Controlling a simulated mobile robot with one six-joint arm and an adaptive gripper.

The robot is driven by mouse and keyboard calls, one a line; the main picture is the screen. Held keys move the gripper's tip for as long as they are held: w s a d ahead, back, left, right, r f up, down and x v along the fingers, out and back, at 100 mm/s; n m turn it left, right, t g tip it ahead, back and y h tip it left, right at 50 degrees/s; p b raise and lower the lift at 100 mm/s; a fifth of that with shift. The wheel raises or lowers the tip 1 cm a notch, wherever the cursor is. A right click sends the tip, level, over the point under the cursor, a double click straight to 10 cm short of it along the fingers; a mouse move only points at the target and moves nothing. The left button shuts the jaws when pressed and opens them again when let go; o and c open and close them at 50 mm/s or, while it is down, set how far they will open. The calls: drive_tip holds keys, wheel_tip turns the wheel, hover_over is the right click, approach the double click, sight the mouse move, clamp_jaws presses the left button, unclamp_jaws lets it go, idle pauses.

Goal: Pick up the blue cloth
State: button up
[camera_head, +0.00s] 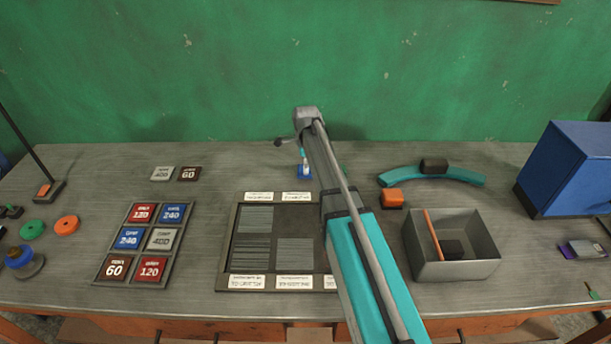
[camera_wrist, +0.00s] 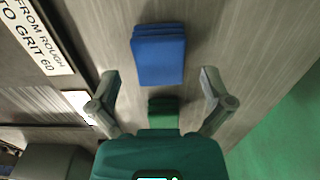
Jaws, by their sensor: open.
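The blue cloth (camera_wrist: 158,60) looks like a folded, layered pad lying flat on the grey bench. It sits in the upper middle of the wrist view. In the head view a small patch of blue cloth (camera_head: 305,174) shows at the back of the bench, beside my arm. My gripper (camera_wrist: 159,76) is open and empty, with its fingers spread on either side of the cloth's near edge in the picture. How high the fingertips are above it I cannot tell. A green folded piece (camera_wrist: 163,112) lies close by, between the fingers and partly hidden by my gripper's body.
A dark framed board (camera_head: 222,250) with labels lies left of my arm. A tray of grit blocks (camera_head: 125,262) is further left. An open grey box (camera_head: 455,268), an orange block (camera_head: 391,197) and a blue cabinet (camera_head: 565,170) stand right. The green wall (camera_head: 200,70) rises behind.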

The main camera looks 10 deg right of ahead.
drive_tip(key=shift+f+b, duration=0.9)
drive_tip(key=shift+f, duration=0.3)
drive_tip(key=c, duration=1.2)
drive_tip(key=shift+o, duration=0.2)
drive_tip(key=shift+r, duration=0.15)
drive_tip(key=shift+r+p, duration=0.95)
drive_tip(key=shift+p, duration=0.1)
drive_tip(key=s+d+r+p, duration=0.3)
drive_tip(key=s+r+p, duration=0.8)
drive_tip(key=s, duration=0.2)
drive_tip(key=shift+s+d, duration=0.25)
drive_tip(key=shift+d, duration=0.15)
